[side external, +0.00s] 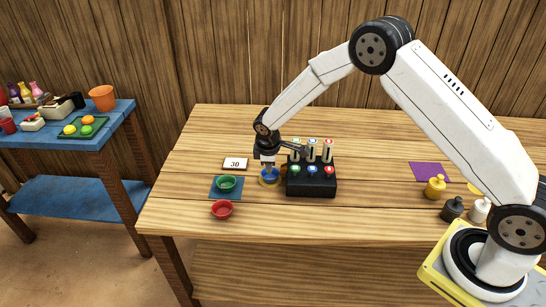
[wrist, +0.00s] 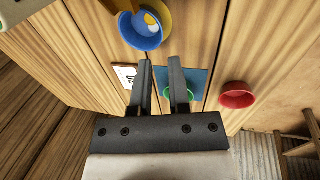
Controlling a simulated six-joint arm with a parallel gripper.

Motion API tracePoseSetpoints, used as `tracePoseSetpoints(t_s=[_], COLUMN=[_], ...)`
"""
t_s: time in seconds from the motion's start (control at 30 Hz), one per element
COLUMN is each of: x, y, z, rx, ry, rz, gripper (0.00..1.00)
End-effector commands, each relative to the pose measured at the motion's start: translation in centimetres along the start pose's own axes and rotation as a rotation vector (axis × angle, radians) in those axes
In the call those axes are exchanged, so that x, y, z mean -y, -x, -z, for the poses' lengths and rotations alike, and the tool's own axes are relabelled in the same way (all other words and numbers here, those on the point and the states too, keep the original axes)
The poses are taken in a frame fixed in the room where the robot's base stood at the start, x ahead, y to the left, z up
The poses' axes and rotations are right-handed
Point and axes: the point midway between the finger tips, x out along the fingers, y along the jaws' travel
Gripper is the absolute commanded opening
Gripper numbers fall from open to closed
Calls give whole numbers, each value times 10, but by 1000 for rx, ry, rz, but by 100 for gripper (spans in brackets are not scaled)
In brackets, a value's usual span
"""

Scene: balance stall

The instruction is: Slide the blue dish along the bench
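The blue dish (side external: 270,178) stands on the bench (side external: 380,215) between the blue mat and the black block, with something yellow at its edge. In the wrist view, the blue dish (wrist: 141,42) is at the top, beyond my fingertips, with yellow and white inside and a yellow edge at its right. My gripper (side external: 267,167) points down at the dish in the side view. In the wrist view, my gripper (wrist: 160,62) has its two fingers apart with nothing held between them. I cannot tell whether a finger touches the dish.
A green dish (side external: 226,183) sits on a blue mat (side external: 215,193). A red dish (side external: 222,210) is in front. A card reading 30 (side external: 236,163) lies behind. A black block (side external: 312,185) with coloured knobs stands close right. Weights (side external: 435,187) and a purple mat (side external: 427,172) are farther right.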

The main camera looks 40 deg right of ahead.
Motion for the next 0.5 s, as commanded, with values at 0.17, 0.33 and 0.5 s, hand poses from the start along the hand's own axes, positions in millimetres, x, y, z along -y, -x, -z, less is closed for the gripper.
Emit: tracePoseSetpoints(t_s=[0.17, 0.33, 0.5], x=[0, 0, 0], y=[0, -6, -19], z=[0, 0, 0], rx=[0, 0, 1], ry=[-1, -1, -1], rz=[0, 0, 1], gripper=[22, 22, 22])
